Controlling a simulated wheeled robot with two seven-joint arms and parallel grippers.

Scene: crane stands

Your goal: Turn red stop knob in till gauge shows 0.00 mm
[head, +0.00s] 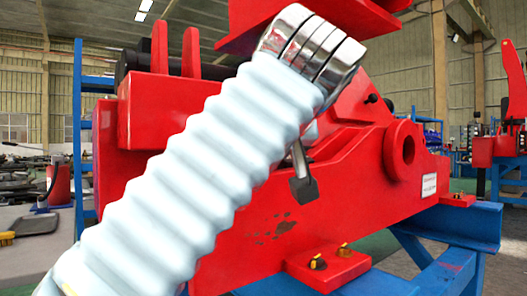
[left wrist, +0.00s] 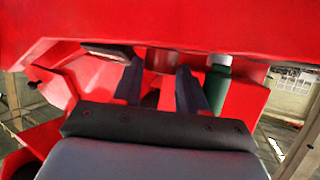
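I cannot make out the red stop knob or a gauge readout in either view. The large red crane part (head: 270,225) fills the middle of the head view. My left arm's white ribbed sleeve crosses in front of it and hides much of its left side. In the left wrist view my left gripper (left wrist: 160,90) shows two dark fingers standing apart, with red surfaces beyond and nothing clearly held. A green cylinder (left wrist: 216,90) with a pale top is just right of the fingers. My right gripper is in neither view.
The red part rests on a blue stand (head: 450,265). A red overhang (left wrist: 170,22) spans the top of the left wrist view, close above the fingers. Small bolts (head: 318,262) sit on the red foot. A dark paddle (head: 303,188) hangs beside the sleeve.

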